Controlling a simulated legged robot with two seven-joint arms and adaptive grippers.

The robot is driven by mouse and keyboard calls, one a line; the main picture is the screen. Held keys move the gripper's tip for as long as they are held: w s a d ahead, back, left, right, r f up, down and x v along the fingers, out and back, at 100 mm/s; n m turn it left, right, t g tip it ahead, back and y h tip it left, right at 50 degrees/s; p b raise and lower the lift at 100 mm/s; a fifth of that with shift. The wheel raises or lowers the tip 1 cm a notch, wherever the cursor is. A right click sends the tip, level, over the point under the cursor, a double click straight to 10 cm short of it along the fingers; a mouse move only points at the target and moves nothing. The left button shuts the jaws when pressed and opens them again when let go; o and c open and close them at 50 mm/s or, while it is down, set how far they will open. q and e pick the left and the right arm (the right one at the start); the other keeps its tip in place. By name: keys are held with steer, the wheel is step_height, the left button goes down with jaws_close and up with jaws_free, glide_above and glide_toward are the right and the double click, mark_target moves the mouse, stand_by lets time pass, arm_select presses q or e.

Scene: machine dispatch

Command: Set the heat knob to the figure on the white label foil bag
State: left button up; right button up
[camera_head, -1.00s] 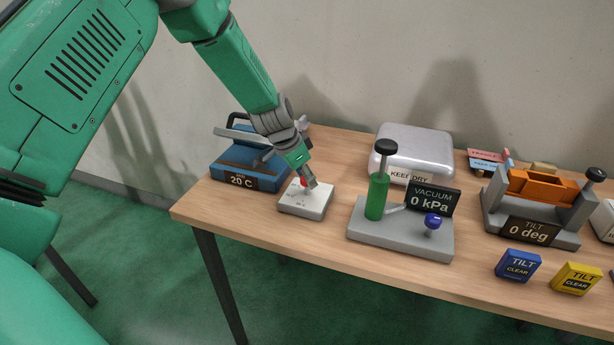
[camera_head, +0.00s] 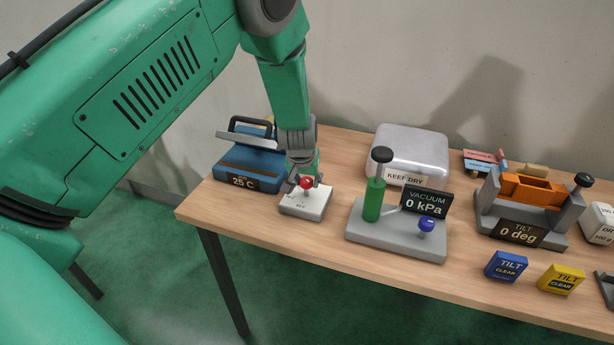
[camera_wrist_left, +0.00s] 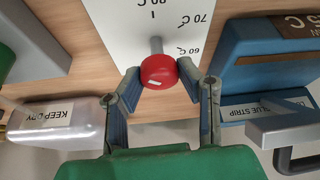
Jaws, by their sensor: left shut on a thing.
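The red heat knob (camera_head: 306,183) stands on a white dial plate (camera_head: 303,208). In the left wrist view the knob (camera_wrist_left: 159,71) has a white mark on its side, and the plate (camera_wrist_left: 120,25) shows 60 C, 70 C and another figure partly cut off. My left gripper (camera_head: 304,179) is shut on the knob from above, a fingertip on each side. The blue machine (camera_head: 250,172) beside it displays 25 C. A silver, rounded bag-like thing (camera_head: 412,150) has a pale KEEP DRY label; I read no figure on it. My right gripper is not in view.
The vacuum stand (camera_head: 395,240) with a green cylinder and blue knob is right of the dial, reading 0 kPa. Further right is the tilt stand (camera_head: 515,235), reading 0 deg. Blue (camera_head: 506,266) and yellow (camera_head: 561,279) TILT CLEAR blocks lie in front.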

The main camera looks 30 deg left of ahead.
arm_select(q)
steer(key=shift+w+r+n, duration=0.2)
steer(key=shift+n, duration=0.4)
steer(key=shift+y, duration=0.3)
steer(key=o, duration=1.1)
steer(key=shift+o, duration=0.2)
steer(key=shift+f, duration=0.1)
